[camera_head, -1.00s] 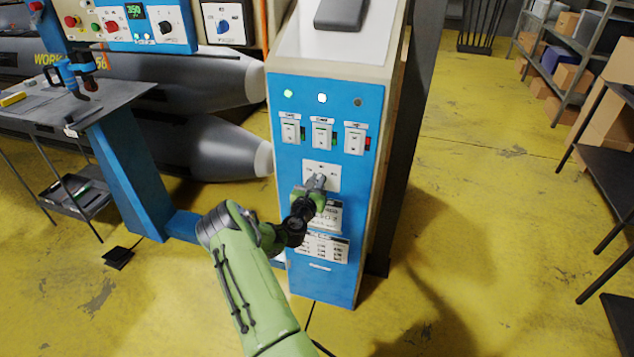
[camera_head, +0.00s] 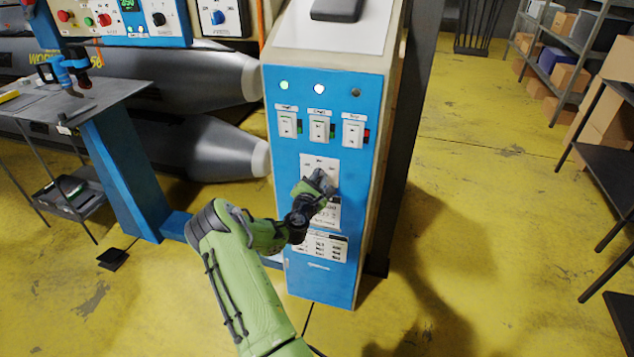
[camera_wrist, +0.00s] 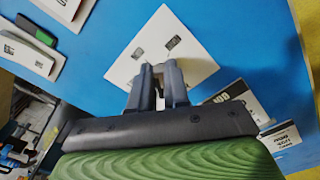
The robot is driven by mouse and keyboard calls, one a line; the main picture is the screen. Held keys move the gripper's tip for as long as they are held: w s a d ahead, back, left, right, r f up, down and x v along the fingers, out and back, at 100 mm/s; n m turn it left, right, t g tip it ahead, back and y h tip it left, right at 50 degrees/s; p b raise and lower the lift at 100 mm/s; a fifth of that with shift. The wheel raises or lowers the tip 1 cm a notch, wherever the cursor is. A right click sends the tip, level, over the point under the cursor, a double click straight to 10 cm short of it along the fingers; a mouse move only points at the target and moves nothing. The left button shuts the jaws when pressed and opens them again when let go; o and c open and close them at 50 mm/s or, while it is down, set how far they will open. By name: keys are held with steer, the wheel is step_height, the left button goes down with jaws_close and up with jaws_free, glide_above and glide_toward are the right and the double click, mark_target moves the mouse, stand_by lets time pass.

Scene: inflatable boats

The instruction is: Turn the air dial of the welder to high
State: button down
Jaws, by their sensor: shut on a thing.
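The welder (camera_head: 330,268) is a blue-fronted cabinet standing upright in the head view. A white dial plate (camera_head: 308,161) is on its front, below the three switches. My gripper (camera_head: 319,182) is at this plate, and its fingers cover most of the dial. In the wrist view the plate (camera_wrist: 198,62) lies tilted behind my gripper (camera_wrist: 161,72), with two dark labels showing on it. The fingers are shut on the dial, which shows only as a small piece between them. Its pointer is hidden, so its setting cannot be read.
Above the plate are three white switches (camera_head: 319,128) and lamps, with the left and middle lamps lit. Printed labels (camera_head: 323,246) are below. A work table (camera_head: 100,95) stands at left, dark shelving (camera_head: 610,150) at right. The yellow floor is clear between welder and shelving.

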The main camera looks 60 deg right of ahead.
steer(key=m+b, duration=0.2)
steer(key=m, duration=0.1)
steer(key=m+b, duration=0.1)
steer(key=shift+s+f+m, duration=0.3)
steer(key=shift+f, duration=0.1)
stand_by(0.4)
steer(key=c, duration=1.1)
jaws_free()
steer(key=s+a+b, duration=0.2)
steer(key=a, duration=1.3)
steer(key=shift+s+a+b, duration=0.25)
steer(key=shift+b, duration=0.1)
